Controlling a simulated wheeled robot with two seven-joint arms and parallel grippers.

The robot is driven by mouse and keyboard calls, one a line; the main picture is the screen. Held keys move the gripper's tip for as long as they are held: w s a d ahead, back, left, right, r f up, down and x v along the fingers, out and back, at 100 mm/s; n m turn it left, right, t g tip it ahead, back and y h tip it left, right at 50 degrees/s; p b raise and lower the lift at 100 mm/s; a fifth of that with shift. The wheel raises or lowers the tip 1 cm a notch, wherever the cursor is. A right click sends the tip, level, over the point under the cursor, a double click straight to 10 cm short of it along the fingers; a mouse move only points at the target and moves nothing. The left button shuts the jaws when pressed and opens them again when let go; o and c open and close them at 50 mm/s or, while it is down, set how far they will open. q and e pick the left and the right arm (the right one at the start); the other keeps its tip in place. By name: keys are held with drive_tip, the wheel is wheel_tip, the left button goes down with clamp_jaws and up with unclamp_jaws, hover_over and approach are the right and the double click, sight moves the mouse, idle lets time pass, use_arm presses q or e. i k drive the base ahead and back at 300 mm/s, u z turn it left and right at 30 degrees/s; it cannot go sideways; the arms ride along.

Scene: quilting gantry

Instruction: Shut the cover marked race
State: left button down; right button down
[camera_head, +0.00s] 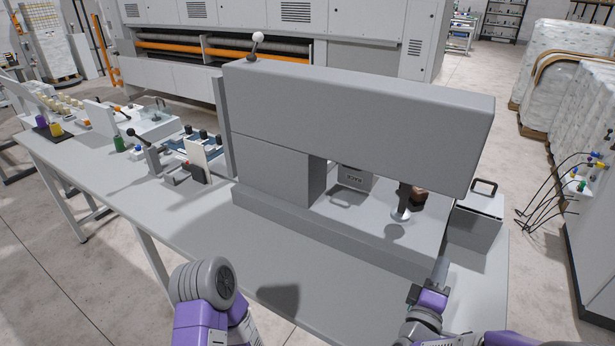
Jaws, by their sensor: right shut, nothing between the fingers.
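A grey panel with a small dark label (355,179) shows in the opening under the arm of the large grey machine (350,115). The label is too small to read surely, and the machine arm hides the panel's top. A grey box (474,228) with a light lid and black handle (484,187) stands at the machine's right end; I see no readable mark on it. My right gripper (439,271) is shut and empty, in front of the machine bed, left of and nearer than that box. My left arm shows at the bottom, but its gripper is out of view.
The machine bed (300,228) rises as a step along the grey table (200,212). A presser foot (401,214) hangs under the machine arm. Levers and small parts crowd the table's left. Cables (552,200) hang at the right. The table's front strip is clear.

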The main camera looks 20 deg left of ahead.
sight(361, 179)
drive_tip(key=u, duration=2.15)
drive_tip(key=i, duration=1)
drive_tip(key=z, duration=2.15)
